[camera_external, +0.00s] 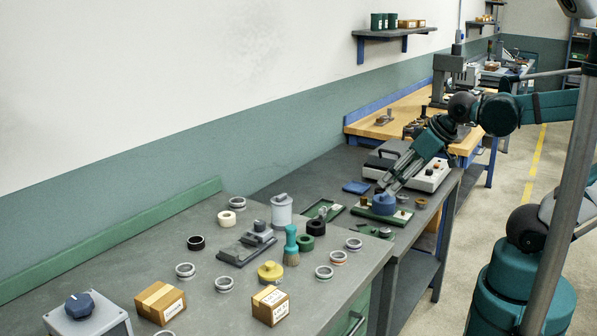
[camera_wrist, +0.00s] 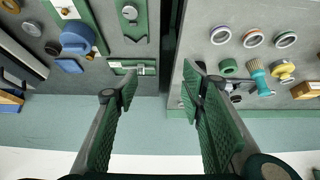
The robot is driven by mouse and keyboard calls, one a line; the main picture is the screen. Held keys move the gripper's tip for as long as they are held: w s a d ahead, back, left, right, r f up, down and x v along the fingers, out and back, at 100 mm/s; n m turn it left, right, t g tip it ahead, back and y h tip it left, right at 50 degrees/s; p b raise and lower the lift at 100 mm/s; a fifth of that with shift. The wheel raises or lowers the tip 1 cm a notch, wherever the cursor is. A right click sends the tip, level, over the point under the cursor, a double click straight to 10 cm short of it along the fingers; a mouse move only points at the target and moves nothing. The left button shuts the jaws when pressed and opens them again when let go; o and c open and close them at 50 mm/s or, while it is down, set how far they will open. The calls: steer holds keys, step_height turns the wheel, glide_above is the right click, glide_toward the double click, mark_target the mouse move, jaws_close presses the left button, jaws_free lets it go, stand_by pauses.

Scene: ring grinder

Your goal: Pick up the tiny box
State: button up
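Two small cardboard boxes stand on the near grey workbench in the outside view. The smaller box (camera_external: 270,306) is near the front edge, and a wider box (camera_external: 160,303) is to its left. One cardboard box (camera_wrist: 306,90) also shows at the right edge of the wrist view; I cannot tell for certain which one it is. My gripper (camera_external: 388,187) is well beyond the boxes, over the farther bench by a blue round part (camera_external: 383,204). In the wrist view, my gripper (camera_wrist: 162,85) has its green-padded fingers wide apart, with nothing between them.
Several metal rings (camera_external: 224,284), a teal brush (camera_external: 291,245), a yellow part (camera_external: 270,271) and a grey switch box (camera_external: 87,315) with a blue knob stand around the boxes. The wall (camera_external: 120,160) runs behind the benches. A grey pole (camera_external: 570,200) stands at right.

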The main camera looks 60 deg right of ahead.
steer(key=shift+o, duration=0.5)
steer(key=o, duration=0.8)
steer(key=shift+o, duration=0.2)
